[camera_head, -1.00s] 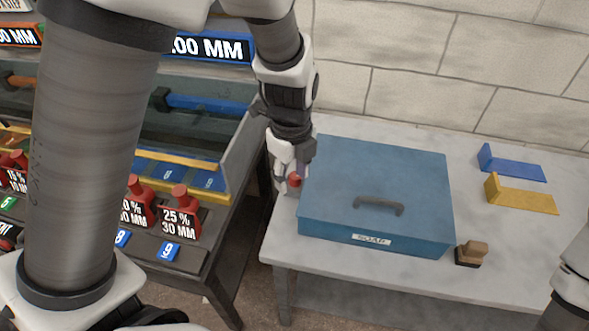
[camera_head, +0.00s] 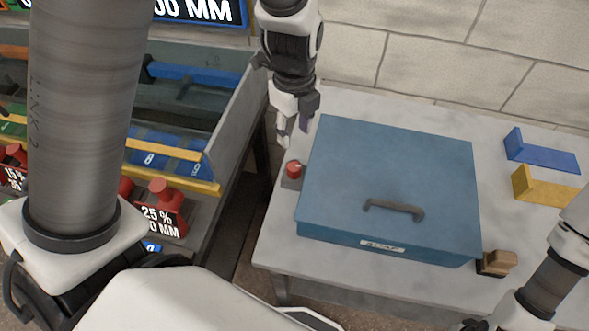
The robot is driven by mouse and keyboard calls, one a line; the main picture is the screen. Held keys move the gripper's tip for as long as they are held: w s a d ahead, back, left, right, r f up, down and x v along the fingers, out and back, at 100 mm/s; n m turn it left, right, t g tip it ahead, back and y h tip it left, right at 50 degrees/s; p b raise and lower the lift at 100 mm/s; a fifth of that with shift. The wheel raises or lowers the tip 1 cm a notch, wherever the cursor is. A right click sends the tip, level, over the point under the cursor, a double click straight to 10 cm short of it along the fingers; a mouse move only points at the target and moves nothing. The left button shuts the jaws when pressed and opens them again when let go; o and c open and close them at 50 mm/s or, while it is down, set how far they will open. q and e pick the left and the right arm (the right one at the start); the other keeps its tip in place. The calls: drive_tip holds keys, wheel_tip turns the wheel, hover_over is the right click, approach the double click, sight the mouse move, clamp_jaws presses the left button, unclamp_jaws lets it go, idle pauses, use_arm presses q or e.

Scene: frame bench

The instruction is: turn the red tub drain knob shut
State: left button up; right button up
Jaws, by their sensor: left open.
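The red tub drain knob (camera_head: 293,168) sits on a small grey base at the left edge of the table, beside the blue tub box (camera_head: 390,180). My left gripper (camera_head: 293,138) is above and just behind the knob, pointing down, with its fingers apart and nothing between them. It looks clear of the knob. Whether the knob is turned open or shut I cannot tell. Part of my right arm (camera_head: 555,275) shows at the lower right; its gripper is not clearly visible.
The blue box has a dark handle (camera_head: 394,209) and a label. A blue bracket (camera_head: 540,152) and a yellow bracket (camera_head: 545,188) lie at the right of the table (camera_head: 345,101). A wooden block (camera_head: 497,262) sits by the box's corner. A rack with red weights (camera_head: 160,205) stands left.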

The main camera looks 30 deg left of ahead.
use_arm(q)
drive_tip(key=b, duration=0.5)
hover_over(294, 166)
drive_tip(key=f, duration=0.6)
drive_tip(key=shift+w+a+f, duration=0.1)
drive_tip(key=shift+w+f, duration=0.1)
drive_tip(key=shift+f, duration=0.3)
wheel_tip(294, 166, down, 7)
drive_tip(key=shift+s+r, duration=0.1)
drive_tip(key=shift+s, duration=0.1)
clamp_jaws()
